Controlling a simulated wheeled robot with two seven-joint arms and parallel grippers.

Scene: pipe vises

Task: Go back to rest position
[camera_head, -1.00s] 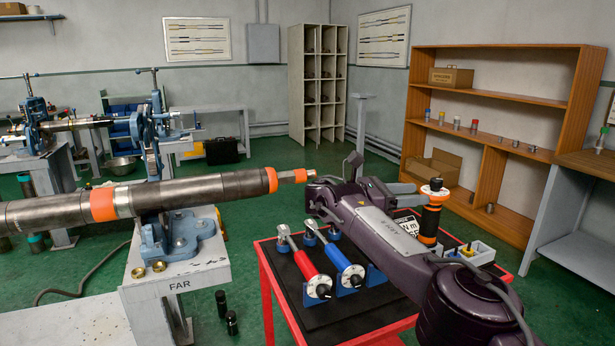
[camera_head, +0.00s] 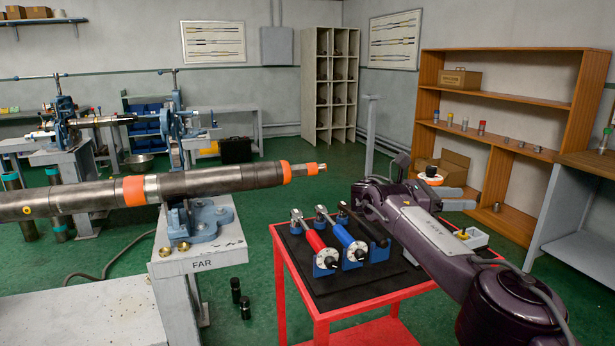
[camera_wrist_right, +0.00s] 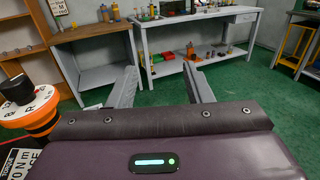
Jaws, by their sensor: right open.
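My right gripper (camera_head: 462,198) is open and empty, above the far right side of the red tool cart (camera_head: 318,325), with its fingers pointing right in the head view. In the right wrist view its two fingers (camera_wrist_right: 163,88) stand wide apart with nothing between them. An orange tool with a dial top (camera_wrist_right: 32,108) is close beside the gripper on the left of the wrist view; in the head view my arm hides most of it. My left gripper is not in view.
A red-handled tool (camera_head: 316,243), a blue-handled tool (camera_head: 347,240) and a dark-handled tool (camera_head: 366,226) lie on the cart. A long pipe (camera_head: 95,198) rests in the FAR vise (camera_head: 208,218). A wooden shelf (camera_head: 492,52) stands behind; green floor separates it from the cart.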

